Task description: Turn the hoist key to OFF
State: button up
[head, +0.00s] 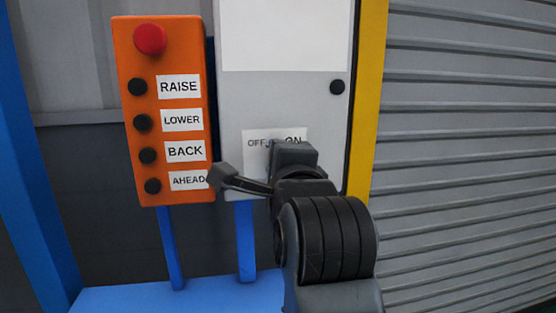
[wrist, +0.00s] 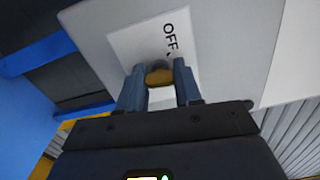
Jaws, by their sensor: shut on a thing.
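The hoist key (wrist: 159,76) shows in the wrist view as a brass-coloured piece in front of a white label plate (wrist: 128,40) with OFF printed on it. My gripper (wrist: 158,68) has one finger on each side of the key and is shut on it. The fingers hide the key's sides, and its exact angle cannot be told. In the head view the label plate (head: 257,136) reads OFF and ON on the lower part of a grey cabinet (head: 280,95). My wrist covers the key there and part of the word ON.
An orange control box (head: 188,60) with a red button (head: 150,39) and several black buttons labelled RAISE, LOWER, BACK and AHEAD stands left of the cabinet, close to my wrist. A yellow post (head: 367,100) and grey ribbed shutter (head: 470,150) are to the right.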

jog(key=n+p, duration=0.1)
jog(key=n, duration=0.4)
jog(key=shift+n, duration=0.4)
jog(key=shift+f+n+p, duration=0.15)
jog(key=shift+n+p, duration=0.65)
jog(key=shift+n, duration=1.4)
jog(key=o, duration=1)
jog(key=shift+o, duration=0.2)
jog(key=shift+s, duration=0.1)
jog(key=b+v, duration=0.1)
jog(key=v, duration=0.6)
jog(key=shift+s, duration=0.3)
jog(key=shift+d, duration=0.1)
